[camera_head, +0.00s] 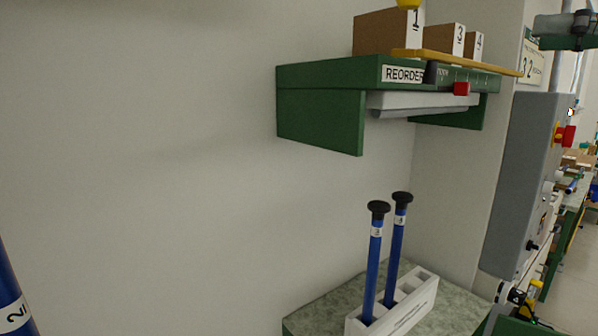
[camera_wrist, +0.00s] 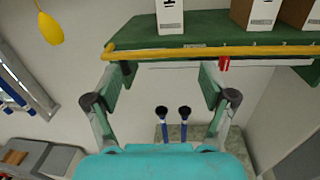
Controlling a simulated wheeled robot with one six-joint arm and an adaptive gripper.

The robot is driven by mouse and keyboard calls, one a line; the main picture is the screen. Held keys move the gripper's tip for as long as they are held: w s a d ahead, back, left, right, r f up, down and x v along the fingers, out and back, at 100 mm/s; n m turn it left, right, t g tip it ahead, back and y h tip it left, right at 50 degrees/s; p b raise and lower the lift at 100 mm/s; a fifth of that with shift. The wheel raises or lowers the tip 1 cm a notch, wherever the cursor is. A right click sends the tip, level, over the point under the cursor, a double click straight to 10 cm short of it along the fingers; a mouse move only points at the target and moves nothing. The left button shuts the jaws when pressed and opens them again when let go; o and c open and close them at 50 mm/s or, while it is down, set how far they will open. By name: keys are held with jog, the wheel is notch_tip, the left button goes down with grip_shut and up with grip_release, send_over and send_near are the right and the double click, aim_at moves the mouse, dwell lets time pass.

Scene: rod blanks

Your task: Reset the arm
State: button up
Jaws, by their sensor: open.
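My gripper (camera_wrist: 166,78) is open in the wrist view, with its two fingers spread wide and nothing between them. Beyond the fingers is the green shelf (camera_wrist: 190,30), with its yellow front rail running across the view. Two blue rods with black caps, a left one (camera_head: 374,262) and a right one (camera_head: 396,250), stand upright in a white slotted rack (camera_head: 408,312). They also show small and far below, between the fingers, in the wrist view. My gripper is not clearly seen in the head view.
The green shelf marked REORDER (camera_head: 320,118) juts from the wall and carries numbered cardboard boxes (camera_head: 384,34). A grey wall cabinet (camera_head: 522,185) stands at right. Part of a blue rod labelled 2 (camera_head: 12,295) shows at lower left. A yellow object (camera_wrist: 50,28) hangs at upper left.

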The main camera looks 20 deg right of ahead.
jog(key=w+a+f+g+y, duration=0.15)
jog(key=a+f+y, duration=0.3)
jog(key=f, duration=0.45)
jog(key=w+a+f+g+y, duration=0.1)
jog(key=w+a+f+y, duration=0.3)
jog(key=f, duration=0.6)
jog(key=s+a+f+m+t+h, duration=0.3)
jog(key=s+a+f+m+t, duration=0.1)
jog(key=f+m, duration=0.55)
jog(key=s+a+f+m+t+h, duration=0.3)
jog(key=a+f+m+t+h, duration=0.15)
jog(key=f+m, duration=0.5)
jog(key=s+a+f+m+t+h, duration=0.3)
jog(key=s+a+f+m+t, duration=0.15)
jog(key=f+m, duration=0.5)
jog(key=s+a+f+m+g+h, duration=0.2)
jog(key=s+f+m+g, duration=0.4)
jog(key=s+f, duration=0.5)
jog(key=s+a+f+m+g+h, duration=0.3)
jog(key=s+f+m+g, duration=0.3)
jog(key=s+f, duration=0.6)
jog(key=shift+s+a+h, duration=0.3)
jog(key=shift+s+h, duration=0.2)
jog(key=shift+s, duration=0.15)
